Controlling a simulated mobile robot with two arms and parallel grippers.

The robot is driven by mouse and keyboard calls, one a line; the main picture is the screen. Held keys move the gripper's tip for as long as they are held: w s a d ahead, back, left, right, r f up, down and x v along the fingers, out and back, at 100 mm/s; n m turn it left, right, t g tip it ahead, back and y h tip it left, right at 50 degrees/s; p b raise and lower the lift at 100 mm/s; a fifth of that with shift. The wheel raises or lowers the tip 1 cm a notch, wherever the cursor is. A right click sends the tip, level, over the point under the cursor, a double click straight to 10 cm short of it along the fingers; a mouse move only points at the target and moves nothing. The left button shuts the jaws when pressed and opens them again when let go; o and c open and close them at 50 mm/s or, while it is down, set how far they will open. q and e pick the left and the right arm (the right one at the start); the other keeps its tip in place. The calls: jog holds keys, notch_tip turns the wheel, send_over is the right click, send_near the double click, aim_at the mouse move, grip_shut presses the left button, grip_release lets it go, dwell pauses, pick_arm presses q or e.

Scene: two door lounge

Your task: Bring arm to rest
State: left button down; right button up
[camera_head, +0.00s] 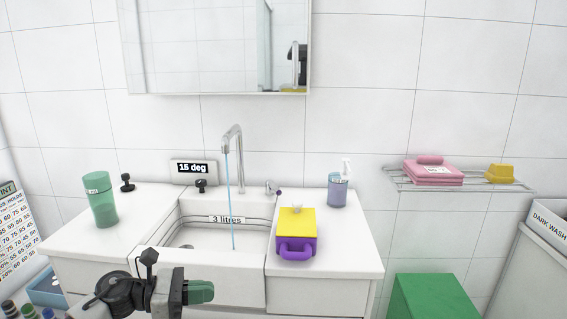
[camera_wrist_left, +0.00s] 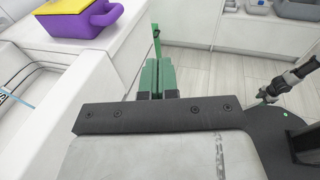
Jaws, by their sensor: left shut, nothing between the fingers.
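My left gripper (camera_head: 201,292) is in front of the sink at the bottom of the head view, with its green fingers pointing right. In the left wrist view its green fingers (camera_wrist_left: 158,78) are together with nothing between them. The fingers are apart from the counter and everything on it.
A white sink (camera_head: 250,285) has a running tap (camera_head: 235,150). On the counter stand a purple box with a yellow lid (camera_head: 296,246), a soap bottle (camera_head: 338,190) and a green tumbler (camera_head: 101,205). A green box (camera_head: 430,298) stands right of the counter.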

pick_arm(q)
jog(key=w+a+f+n+t+y+p, duration=0.1)
jog(key=a+f+n+t+y+p, duration=0.15)
jog(key=f+n+t, duration=0.5)
jog(key=w+a+f+n+t+y+p, duration=0.1)
jog(key=w+a+f+n+t+y, duration=0.15)
jog(key=f+n, duration=0.9)
jog(key=s+a+f+n+g+y+p, duration=0.15)
jog(key=s+a+f+n+y, duration=0.25)
jog(key=s+f+n+y, duration=0.65)
jog(key=s+a+f+n+g+p, duration=0.15)
jog(key=s+f+n+g, duration=0.35)
jog(key=s+f+n, duration=1.05)
jog(key=s+d+f+n+g+p, duration=0.1)
jog(key=s+f+n+g, duration=0.1)
jog(key=s, duration=1.1)
jog(key=s+d+f+n+g, duration=0.2)
jog(key=s+f+g, duration=0.2)
jog(key=s, duration=0.9)
jog(key=shift+f+y+p, duration=0.3)
jog(key=shift+y+p, duration=0.05)
jog(key=shift+p, duration=0.05)
pick_arm(e)
notch_tip(320, 180, up, 8)
jog(key=s, duration=0.1)
jog(key=shift+r, duration=0.15)
